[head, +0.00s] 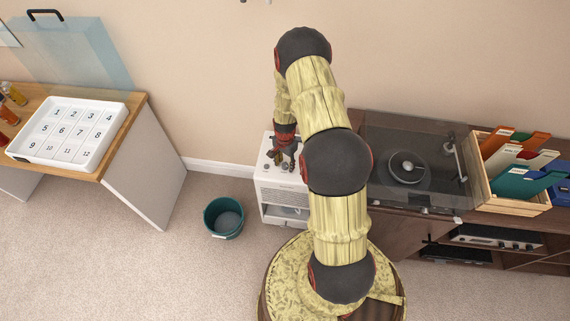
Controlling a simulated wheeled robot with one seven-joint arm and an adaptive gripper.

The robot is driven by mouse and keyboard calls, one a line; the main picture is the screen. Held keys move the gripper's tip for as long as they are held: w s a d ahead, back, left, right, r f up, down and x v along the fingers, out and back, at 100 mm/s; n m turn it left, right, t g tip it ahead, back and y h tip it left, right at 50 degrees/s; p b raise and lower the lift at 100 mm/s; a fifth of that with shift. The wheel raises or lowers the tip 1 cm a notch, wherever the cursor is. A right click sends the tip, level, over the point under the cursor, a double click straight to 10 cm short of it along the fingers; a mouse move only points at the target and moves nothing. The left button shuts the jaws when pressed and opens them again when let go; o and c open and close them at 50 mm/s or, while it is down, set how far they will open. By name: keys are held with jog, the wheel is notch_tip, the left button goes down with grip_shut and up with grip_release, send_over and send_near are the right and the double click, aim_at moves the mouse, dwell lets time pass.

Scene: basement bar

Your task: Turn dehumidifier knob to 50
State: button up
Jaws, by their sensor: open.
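The dehumidifier (284,197) is a white box with a grilled front, standing on the carpet against the wall. Several small dark knobs or controls (268,167) show on its top, too small to read any numbers. My gripper (284,160) hangs down over the dehumidifier's top, and its dark fingers look open, close to the controls. Whether a finger touches a knob cannot be told. My arm hides the right side of the dehumidifier.
A teal bucket (211,213) stands on the carpet left of the dehumidifier. A wooden cabinet with a turntable (385,190) and a record crate (515,206) is at the right. A desk with a white numbered tray (37,159) is at the left.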

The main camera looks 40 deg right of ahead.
jog(key=shift+c, duration=1.4)
jog(key=c, duration=0.8)
grip_shut()
